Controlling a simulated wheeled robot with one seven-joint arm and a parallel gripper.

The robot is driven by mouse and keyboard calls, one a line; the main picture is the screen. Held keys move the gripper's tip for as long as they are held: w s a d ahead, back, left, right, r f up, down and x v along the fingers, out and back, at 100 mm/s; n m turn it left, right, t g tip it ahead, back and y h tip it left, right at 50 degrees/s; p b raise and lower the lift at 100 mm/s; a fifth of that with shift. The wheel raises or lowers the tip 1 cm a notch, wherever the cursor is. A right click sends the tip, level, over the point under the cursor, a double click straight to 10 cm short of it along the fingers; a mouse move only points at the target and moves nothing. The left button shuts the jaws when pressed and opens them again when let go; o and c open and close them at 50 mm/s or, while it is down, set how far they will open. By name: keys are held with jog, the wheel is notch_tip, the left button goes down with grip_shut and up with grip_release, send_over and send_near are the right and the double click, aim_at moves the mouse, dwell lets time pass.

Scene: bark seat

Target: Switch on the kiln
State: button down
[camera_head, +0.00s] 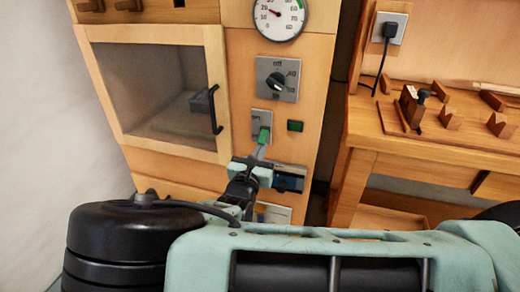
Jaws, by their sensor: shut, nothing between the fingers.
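The kiln (175,166) is a wooden cabinet with a shut glass-fronted door (155,90) and a black handle. On its right panel is a grey plate with a green switch (264,135). A small dark green lamp (295,126) sits just right of it. My gripper (261,149) is shut and empty, with its tips at the lower edge of the green switch. I cannot tell whether the tips touch it. The gripper hides the lower part of the switch plate.
Above the switch are a black rotary knob (277,82) and a round gauge (279,16). A wooden workbench (440,150) stands at the right, with wooden blocks and a tool on it. A black plug (390,30) with a cable is in the wall socket behind.

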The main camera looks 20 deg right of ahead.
aim_at(261, 142)
jog(key=shift+s+r+p, duration=0.1)
jog(key=shift+r+p, duration=0.2)
jog(key=shift+p, duration=0.45)
jog(key=g+p, duration=0.1)
jog(key=p, duration=0.1)
jog(key=r+y+p, duration=0.1)
jog(key=p, duration=0.2)
jog(key=r+g+y+p, duration=0.1)
jog(key=p, duration=0.2)
jog(key=shift+s+a+r+g, duration=0.2)
jog(key=shift+s+a+g, duration=0.05)
jog(key=shift+s+g, duration=0.05)
jog(key=r+g+y+p, duration=0.1)
jog(key=p, duration=0.2)
jog(key=r+g+y+p, duration=0.1)
jog(key=g+p, duration=0.1)
jog(key=p, duration=0.2)
jog(key=shift+s+a, duration=0.1)
jog(key=shift+s, duration=0.05)
jog(key=shift+a+f+b, duration=0.1)
jog(key=shift+f+b, duration=0.2)
jog(key=shift+f, duration=0.2)
jog(key=shift+r, duration=0.1)
jog(key=shift+r+p, duration=0.6)
jog(key=shift+r, duration=0.2)
jog(key=shift+f, duration=0.15)
